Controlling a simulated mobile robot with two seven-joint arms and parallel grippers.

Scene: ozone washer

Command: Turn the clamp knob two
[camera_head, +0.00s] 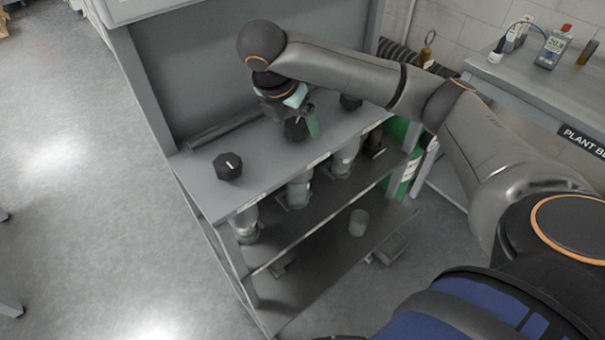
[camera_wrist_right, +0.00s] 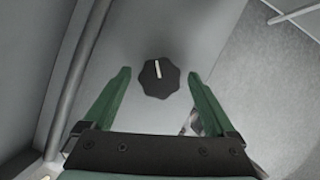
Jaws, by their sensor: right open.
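Three black knobs stand in a row on the grey shelf top (camera_head: 262,155). The near-left knob (camera_head: 228,166) has a white mark. The middle knob (camera_head: 296,129) is under my right gripper (camera_head: 304,110). The far knob (camera_head: 350,102) is partly hidden behind my arm. In the right wrist view, a lobed black knob (camera_wrist_right: 159,78), apparently the middle one, lies between the green fingertips of my open right gripper (camera_wrist_right: 159,76). Gaps show on both sides. Its white mark points up, tilted slightly left. My left gripper is not in view.
Below the shelf top hang glass bowls (camera_head: 300,190), with a lower shelf (camera_head: 318,240) holding a small cup (camera_head: 358,222). A grey rail (camera_head: 235,120) runs along the back. A green cylinder (camera_head: 408,160) stands at the right end.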

